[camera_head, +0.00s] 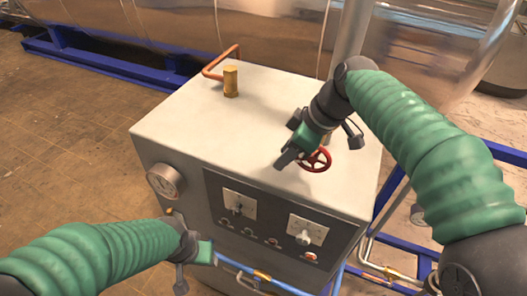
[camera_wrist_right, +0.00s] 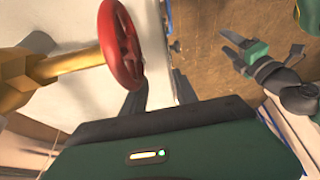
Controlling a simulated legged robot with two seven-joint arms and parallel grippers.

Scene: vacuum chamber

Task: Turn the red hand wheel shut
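The red hand wheel (camera_head: 316,160) sits on the top of the light grey cabinet (camera_head: 275,110), near its front right. In the right wrist view the wheel (camera_wrist_right: 122,45) is at upper left, seen nearly edge-on, on a brass stem (camera_wrist_right: 68,65). My right gripper (camera_head: 284,161) is just left of the wheel in the head view. Its two fingers (camera_wrist_right: 158,92) are apart with nothing seen between them; the wheel's rim is close to one fingertip, and I cannot tell whether they touch. My left gripper (camera_head: 195,268) is low at the cabinet's front, empty, its fingers apart in the wrist view (camera_wrist_right: 238,52).
A brass cylinder (camera_head: 231,81) and a bent copper pipe (camera_head: 222,62) stand at the cabinet top's back left. A gauge (camera_head: 165,181) and a dark switch panel (camera_head: 270,218) are on its front. Blue frames and a large metal chamber (camera_head: 270,30) stand behind. The left floor is clear.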

